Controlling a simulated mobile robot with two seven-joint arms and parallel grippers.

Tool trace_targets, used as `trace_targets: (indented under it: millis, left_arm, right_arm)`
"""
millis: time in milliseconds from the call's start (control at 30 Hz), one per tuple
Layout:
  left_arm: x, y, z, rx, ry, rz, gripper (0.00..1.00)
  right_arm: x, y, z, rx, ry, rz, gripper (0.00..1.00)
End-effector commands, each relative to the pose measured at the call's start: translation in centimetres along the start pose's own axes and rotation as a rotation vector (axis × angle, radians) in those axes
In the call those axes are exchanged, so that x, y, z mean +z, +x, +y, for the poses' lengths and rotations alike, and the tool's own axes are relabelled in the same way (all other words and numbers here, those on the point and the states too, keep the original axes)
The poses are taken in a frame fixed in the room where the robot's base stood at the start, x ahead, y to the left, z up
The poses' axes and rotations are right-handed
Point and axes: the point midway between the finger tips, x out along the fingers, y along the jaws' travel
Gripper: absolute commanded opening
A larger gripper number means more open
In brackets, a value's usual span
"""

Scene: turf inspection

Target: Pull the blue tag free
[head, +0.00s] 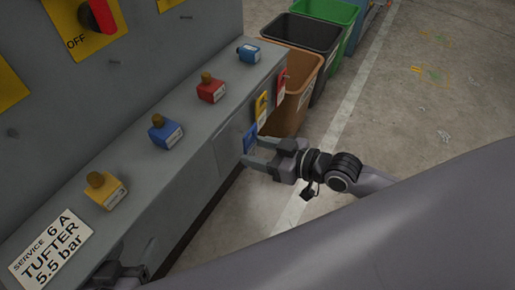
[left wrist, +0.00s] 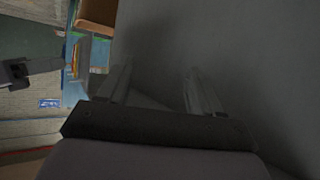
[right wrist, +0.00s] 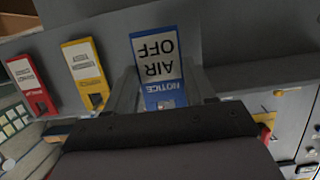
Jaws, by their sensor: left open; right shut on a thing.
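The blue tag (head: 251,136) hangs on the front face of the grey cabinet ledge, nearest me in a row with a yellow and a red tag. In the right wrist view the blue tag (right wrist: 156,48) reads "NOTICE AIR OFF", upside down. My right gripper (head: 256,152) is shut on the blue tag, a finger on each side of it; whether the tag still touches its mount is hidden. My left gripper (head: 122,264) is open and empty by the ledge's front, low at the left; the left wrist view shows its spread fingers (left wrist: 157,88) before a grey surface.
The yellow tag (head: 262,107) and red tag (head: 282,83) hang beyond the blue one. Bins, the nearest brown (head: 293,105), stand behind. Open floor (head: 410,110) lies right.

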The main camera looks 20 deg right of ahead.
Motion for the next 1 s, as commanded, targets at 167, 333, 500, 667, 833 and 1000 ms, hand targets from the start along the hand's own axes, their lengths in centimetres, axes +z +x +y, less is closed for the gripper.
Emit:
trace_targets:
  millis: [167, 333, 500, 667, 833, 1000]
  left_arm:
    - [-0.1, 0.0, 0.0, 0.000, 0.000, 0.003, 0.65]
    - [-0.5, -0.2, 0.0, 0.000, 0.001, 0.004, 0.65]
    - [-1.1, -0.5, 0.0, -0.001, 0.001, 0.009, 0.65]
    - [-1.8, -0.7, 0.0, -0.002, 0.002, 0.016, 0.65]
    - [-2.3, -0.9, -0.1, -0.003, 0.004, 0.018, 0.65]
    - [-2.4, -0.9, -0.1, -0.004, 0.005, 0.019, 0.65]
  right_arm:
    - [0.0, 0.0, 0.0, 0.000, 0.000, 0.001, 0.24]
    - [0.1, -0.6, 0.0, 0.000, 0.000, 0.000, 0.24]
    - [0.5, -2.0, 0.0, 0.000, -0.001, -0.002, 0.24]
    - [0.8, -3.2, 0.0, 0.000, 0.000, -0.003, 0.24]
    - [1.1, -4.4, 0.0, 0.000, 0.000, -0.001, 0.24]
    - [1.2, -4.8, 0.0, 0.000, 0.000, 0.001, 0.24]
